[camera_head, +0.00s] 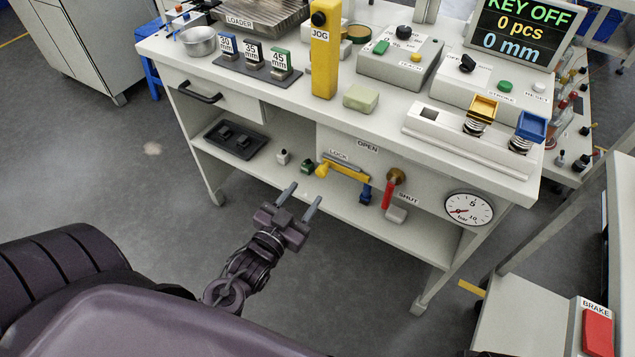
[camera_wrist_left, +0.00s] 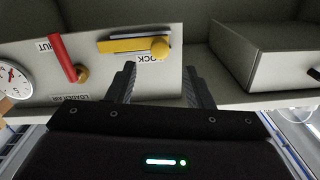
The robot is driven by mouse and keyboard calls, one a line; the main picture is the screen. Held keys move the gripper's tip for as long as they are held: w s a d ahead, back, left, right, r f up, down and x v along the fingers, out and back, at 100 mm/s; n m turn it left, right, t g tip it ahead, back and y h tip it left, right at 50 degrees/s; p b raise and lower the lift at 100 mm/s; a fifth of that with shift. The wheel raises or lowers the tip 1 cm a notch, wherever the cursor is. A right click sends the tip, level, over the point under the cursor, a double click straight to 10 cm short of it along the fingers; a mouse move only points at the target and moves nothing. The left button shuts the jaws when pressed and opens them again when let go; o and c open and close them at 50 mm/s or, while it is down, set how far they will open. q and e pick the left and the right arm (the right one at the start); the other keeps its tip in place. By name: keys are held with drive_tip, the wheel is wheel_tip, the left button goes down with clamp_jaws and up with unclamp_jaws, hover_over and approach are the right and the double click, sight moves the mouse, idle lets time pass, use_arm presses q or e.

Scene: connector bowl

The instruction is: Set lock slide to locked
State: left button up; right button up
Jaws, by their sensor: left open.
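The lock slide is a yellow bar with a round yellow knob (camera_head: 322,171) at its left end, on the bench's front panel under the LOCK label (camera_head: 339,156). In the left wrist view the scene is upside down, with the slide bar (camera_wrist_left: 125,45) and its knob at the bar's right end. My left gripper (camera_head: 306,192) is open and empty, in front of and a little below the knob. In the wrist view its fingers (camera_wrist_left: 160,75) point toward the panel, either side of the knob's line, apparently apart from it. My right gripper is out of view.
A red valve lever (camera_head: 387,193) hangs down right of the slide, with a pressure gauge (camera_head: 468,209) further right. A drawer handle (camera_head: 200,93) juts out at left. A shelf with a black tray (camera_head: 237,140) runs below. The floor before the bench is clear.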

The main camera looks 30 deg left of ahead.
sight(320, 175)
use_arm(q)
drive_tip(key=w, duration=0.7)
drive_tip(key=shift+w+b, duration=0.1)
drive_tip(key=shift+b, duration=0.3)
drive_tip(key=shift+c, duration=0.5)
clamp_jaws()
